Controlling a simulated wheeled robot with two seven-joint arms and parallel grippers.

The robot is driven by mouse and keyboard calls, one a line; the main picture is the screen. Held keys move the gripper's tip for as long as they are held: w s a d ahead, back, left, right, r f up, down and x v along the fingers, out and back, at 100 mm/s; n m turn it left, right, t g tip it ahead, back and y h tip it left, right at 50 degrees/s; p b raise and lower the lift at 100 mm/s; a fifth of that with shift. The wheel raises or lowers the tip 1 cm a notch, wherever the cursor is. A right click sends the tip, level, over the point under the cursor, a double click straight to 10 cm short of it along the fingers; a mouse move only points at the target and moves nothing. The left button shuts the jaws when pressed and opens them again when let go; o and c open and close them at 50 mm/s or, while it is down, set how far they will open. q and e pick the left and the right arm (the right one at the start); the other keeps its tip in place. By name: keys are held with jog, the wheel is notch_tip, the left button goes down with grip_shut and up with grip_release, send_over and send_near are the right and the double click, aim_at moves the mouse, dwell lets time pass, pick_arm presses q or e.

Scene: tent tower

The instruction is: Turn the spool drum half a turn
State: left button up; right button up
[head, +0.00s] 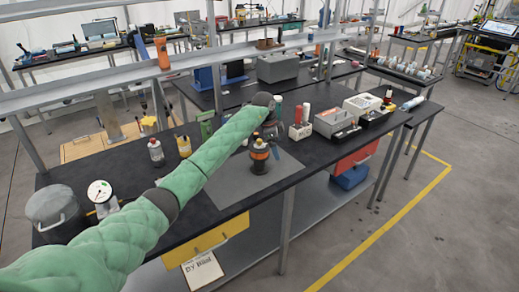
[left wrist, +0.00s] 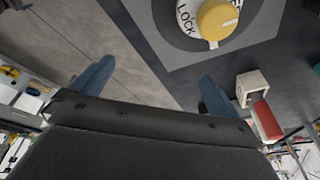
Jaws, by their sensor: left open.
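The spool drum (head: 260,163), black with orange bands, stands upright on a grey mat (head: 225,178) on the dark bench. In the left wrist view a round white part lettered LOCK with a yellow knob (left wrist: 217,19) sits on the grey mat at the top edge, cut off by the frame; it appears to be the drum's top. My left gripper (head: 268,128) is at the end of the green-sleeved arm, just above the drum and partly hidden by the arm. In the left wrist view its blue fingers (left wrist: 156,75) are spread wide with nothing between them. My right gripper is not in view.
A spray can (head: 156,152) and yellow bottle (head: 184,147) stand behind my arm. A dial gauge (head: 100,192) and grey pot (head: 54,208) are at the left end.

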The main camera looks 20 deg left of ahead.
aim_at(259, 148)
pick_arm(q)
jog(key=a+r+n+y, duration=0.1)
jog(key=a, duration=0.1)
jog(key=a+r+g+y, duration=0.1)
jog(key=a, duration=0.2)
jog(key=a+r+n+y, duration=0.1)
jog(key=a, duration=0.1)
jog(key=shift+w+a+r+n, duration=0.25)
jog(key=shift+w+r+n, duration=0.05)
jog(key=shift+w+r, duration=0.05)
notch_tip(259, 148, down, 8)
jog(key=p, duration=0.4)
jog(key=shift+r, duration=0.15)
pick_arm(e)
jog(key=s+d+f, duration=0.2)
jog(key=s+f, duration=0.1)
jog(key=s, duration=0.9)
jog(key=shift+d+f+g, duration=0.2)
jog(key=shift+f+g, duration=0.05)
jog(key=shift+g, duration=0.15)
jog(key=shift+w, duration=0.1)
pick_arm(q)
jog(key=c, duration=0.9)
